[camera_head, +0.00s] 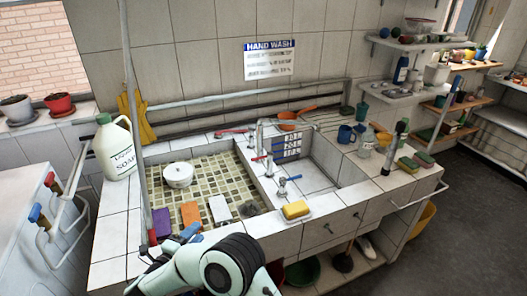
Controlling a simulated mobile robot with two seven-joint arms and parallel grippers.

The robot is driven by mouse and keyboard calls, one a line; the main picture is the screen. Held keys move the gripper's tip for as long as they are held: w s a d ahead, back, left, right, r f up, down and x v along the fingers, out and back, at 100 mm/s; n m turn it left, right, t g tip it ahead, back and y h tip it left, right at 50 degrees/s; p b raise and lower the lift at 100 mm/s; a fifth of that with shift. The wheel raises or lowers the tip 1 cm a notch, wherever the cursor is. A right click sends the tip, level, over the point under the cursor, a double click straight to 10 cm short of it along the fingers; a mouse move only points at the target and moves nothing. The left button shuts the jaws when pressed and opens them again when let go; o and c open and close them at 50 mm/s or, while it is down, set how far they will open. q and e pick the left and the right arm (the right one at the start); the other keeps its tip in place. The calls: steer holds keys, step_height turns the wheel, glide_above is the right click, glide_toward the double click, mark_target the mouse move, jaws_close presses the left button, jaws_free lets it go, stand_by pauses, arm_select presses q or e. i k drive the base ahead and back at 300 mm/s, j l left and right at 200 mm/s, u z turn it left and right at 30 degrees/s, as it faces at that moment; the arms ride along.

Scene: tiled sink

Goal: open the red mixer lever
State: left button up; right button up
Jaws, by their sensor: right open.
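A red lever (235,131) sticks out to the left beside the tall metal faucet (259,135) at the back of the sink. A smaller red handle (258,158) sits on the divider between the basins, near blue handles (286,150). I cannot tell for sure which red one is the mixer lever. My right gripper (163,250) is low at the front left edge of the counter, partly hidden by my white and dark arm. It is open and well away from both red handles. My left gripper is not in view.
The left mosaic basin (232,180) holds a white pot (178,175). Purple and orange sponges (190,214) lie along its front. A soap jug (116,148) stands at the left, and a yellow sponge (296,210) lies at the front. A thin upright pole (134,100) crosses the left side.

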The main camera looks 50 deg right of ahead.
mark_target(269, 156)
steer(key=i+l, duration=0.1)
steer(key=l, duration=0.4)
steer(key=i+l, duration=0.1)
steer(key=l, duration=0.45)
steer(key=i+l, duration=0.1)
steer(key=l, duration=0.4)
